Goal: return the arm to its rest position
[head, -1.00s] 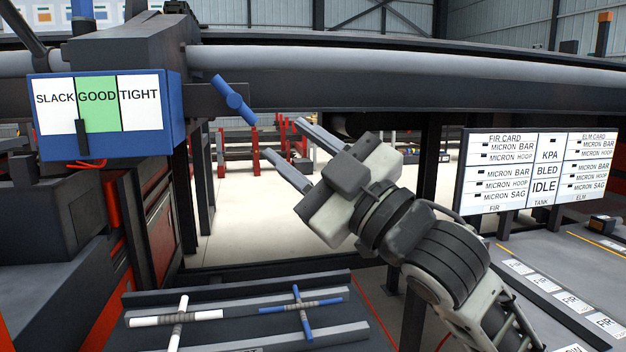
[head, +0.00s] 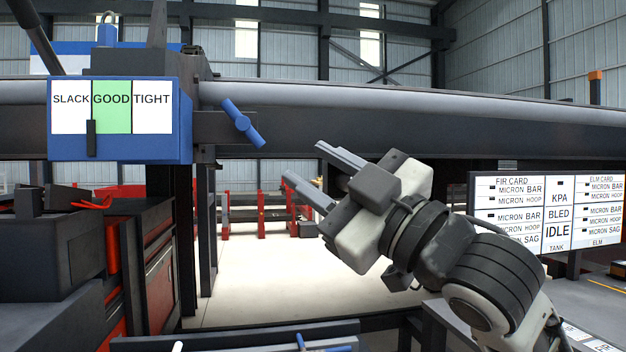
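My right gripper (head: 326,172) is raised in the middle of the head view, its arm coming in from the lower right. Its two fingers are apart, with nothing between them. My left gripper is not in view.
A blue gauge box (head: 185,125) marked SLACK, GOOD, TIGHT hangs at left, its dark pointer near the SLACK and GOOD border. A status board (head: 557,228) stands at right. A dark rack (head: 240,336) lies at the bottom.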

